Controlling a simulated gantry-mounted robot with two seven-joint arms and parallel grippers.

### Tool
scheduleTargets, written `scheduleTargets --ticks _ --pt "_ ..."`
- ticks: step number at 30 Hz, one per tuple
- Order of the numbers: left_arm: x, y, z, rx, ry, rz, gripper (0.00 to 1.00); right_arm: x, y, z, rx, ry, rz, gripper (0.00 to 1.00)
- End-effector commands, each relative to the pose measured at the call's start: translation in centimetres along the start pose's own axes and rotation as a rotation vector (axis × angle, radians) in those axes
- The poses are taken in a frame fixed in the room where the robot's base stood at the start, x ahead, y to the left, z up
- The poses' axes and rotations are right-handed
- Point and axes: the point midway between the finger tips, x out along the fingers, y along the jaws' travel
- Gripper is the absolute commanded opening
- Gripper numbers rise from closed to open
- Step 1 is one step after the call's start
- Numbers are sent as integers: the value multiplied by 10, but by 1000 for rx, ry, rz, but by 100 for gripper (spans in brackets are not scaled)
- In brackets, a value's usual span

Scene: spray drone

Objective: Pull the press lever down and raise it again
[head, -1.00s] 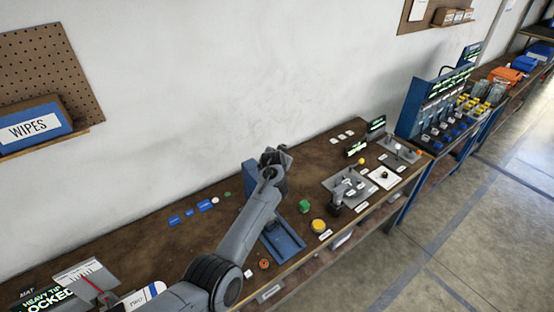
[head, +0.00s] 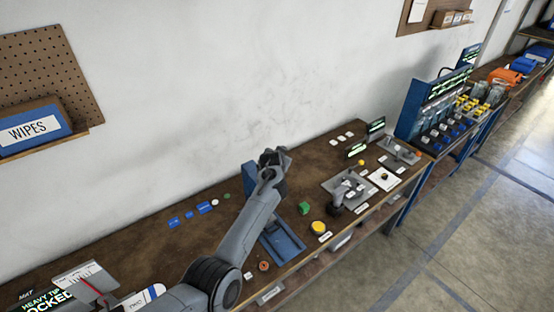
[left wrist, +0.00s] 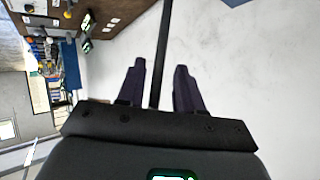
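The blue press stands on the brown bench in the head view, with its base plate (head: 284,243) toward the front edge and its upright (head: 249,176) behind my arm. My left gripper (head: 273,157) is up at the top of the press and hides the lever there. In the left wrist view a thin dark bar (left wrist: 164,35), seemingly the press lever, runs between the two fingers of my left gripper (left wrist: 160,80). The fingers are apart, with a narrow gap showing on both sides of the bar. My right gripper is not in view.
A grey panel with controls (head: 347,187) stands further right. Blue pieces (head: 204,207) lie to the left. The white wall (head: 200,100) rises close behind the bench.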

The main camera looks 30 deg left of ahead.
Motion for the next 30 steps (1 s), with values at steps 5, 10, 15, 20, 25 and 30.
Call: scheduleTargets --ticks 5,10,15,20,25,30 --pt "-12 0 0 -1 0 -1 36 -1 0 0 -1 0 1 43" --pt "-32 0 1 -1 1 -1 36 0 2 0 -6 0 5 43" --pt "-57 0 1 -1 1 -1 36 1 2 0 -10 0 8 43" --pt "-79 0 1 -1 2 0 36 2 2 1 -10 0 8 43" --pt "-96 -1 1 -1 -1 -2 36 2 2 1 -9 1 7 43" --pt "-104 0 1 -1 -1 0 36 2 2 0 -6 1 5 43"
